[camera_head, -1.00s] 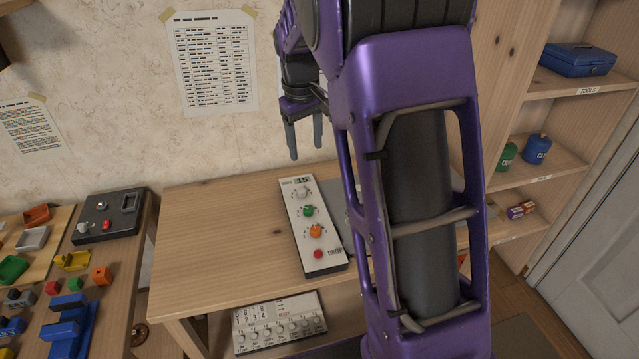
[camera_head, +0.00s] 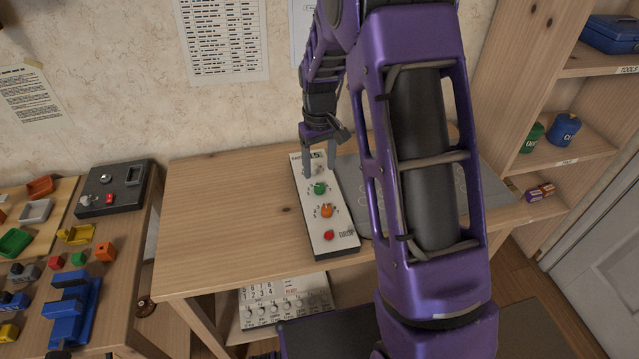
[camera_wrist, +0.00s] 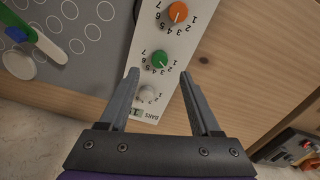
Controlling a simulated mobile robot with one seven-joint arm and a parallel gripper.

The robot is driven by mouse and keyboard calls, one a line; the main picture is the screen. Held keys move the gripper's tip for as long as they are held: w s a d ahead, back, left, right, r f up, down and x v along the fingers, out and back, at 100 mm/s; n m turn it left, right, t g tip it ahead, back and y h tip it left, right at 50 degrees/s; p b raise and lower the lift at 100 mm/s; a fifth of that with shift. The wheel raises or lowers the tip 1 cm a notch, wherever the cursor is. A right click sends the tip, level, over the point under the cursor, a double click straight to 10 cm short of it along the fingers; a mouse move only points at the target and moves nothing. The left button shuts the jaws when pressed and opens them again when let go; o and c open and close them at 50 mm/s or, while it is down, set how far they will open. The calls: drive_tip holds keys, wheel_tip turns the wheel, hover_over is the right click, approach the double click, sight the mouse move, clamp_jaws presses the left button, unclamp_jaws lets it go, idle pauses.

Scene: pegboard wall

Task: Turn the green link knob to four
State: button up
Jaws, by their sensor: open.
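The green knob (camera_head: 320,188) sits on a white panel (camera_head: 343,229) on the wooden bench, between a white knob nearer the wall and an orange knob (camera_head: 327,210). In the wrist view the green knob (camera_wrist: 160,61) shows between and just beyond my fingertips, with numbers around it. Its pointer setting is too small to read surely. My gripper (camera_head: 318,172) is open and empty, pointing down over the panel's wall end. In the wrist view my gripper (camera_wrist: 159,74) has a finger on each side of the white knob (camera_wrist: 147,93). I cannot tell the fingertips' height above the panel.
A red button (camera_head: 329,236) is at the panel's near end. A grey sheet with circles (camera_wrist: 75,35) lies beside the panel. A black box (camera_head: 118,188) and coloured parts lie on the left table. A numbered panel (camera_head: 283,303) rests below. The bench left of the panel is clear.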

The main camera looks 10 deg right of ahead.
sight(319, 186)
wheel_tip(319, 186, down, 6)
drive_tip(key=shift+f, duration=0.1)
drive_tip(key=shift+c, duration=0.2)
clamp_jaws()
